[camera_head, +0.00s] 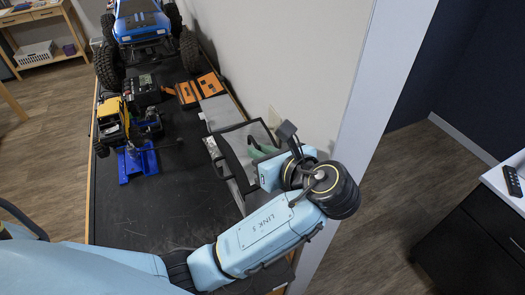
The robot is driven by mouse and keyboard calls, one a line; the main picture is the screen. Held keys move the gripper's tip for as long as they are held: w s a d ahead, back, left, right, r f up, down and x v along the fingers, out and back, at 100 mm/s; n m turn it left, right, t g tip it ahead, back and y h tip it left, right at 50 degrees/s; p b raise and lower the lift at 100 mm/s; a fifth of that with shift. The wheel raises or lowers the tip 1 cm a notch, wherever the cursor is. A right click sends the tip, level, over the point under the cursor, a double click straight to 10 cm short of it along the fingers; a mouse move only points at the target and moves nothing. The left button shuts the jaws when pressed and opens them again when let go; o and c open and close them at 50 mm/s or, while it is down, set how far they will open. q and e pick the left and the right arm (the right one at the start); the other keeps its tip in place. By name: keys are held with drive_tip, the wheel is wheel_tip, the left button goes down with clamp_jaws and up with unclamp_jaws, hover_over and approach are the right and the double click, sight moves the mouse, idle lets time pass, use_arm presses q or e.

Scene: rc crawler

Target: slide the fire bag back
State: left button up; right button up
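The fire bag appears to be the grey bag with black trim (238,149), lying on the black mat (155,214) near the wall, with a dark strap loop on its left side. My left arm reaches in from the bottom left, and its wrist covers the bag's right side. My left gripper (286,136) is at the bag's right edge, close to the wall. Its fingers are too small and too hidden to tell whether they are open or touch the bag. Something green (262,151) shows at the bag beside the gripper. My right gripper is not in view.
A blue crawler truck (141,24) stands at the back. A yellow and blue vehicle on a blue stand (137,161) is at the left. Orange-and-black cases (199,90) lie behind the bag. The wall bounds the right side. The mat's front middle is clear.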

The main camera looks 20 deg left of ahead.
use_arm(q)
drive_tip(key=o, duration=0.4)
drive_tip(key=v, duration=0.7)
drive_tip(key=shift+s+d, duration=0.1)
drive_tip(key=shift+d, duration=0.15)
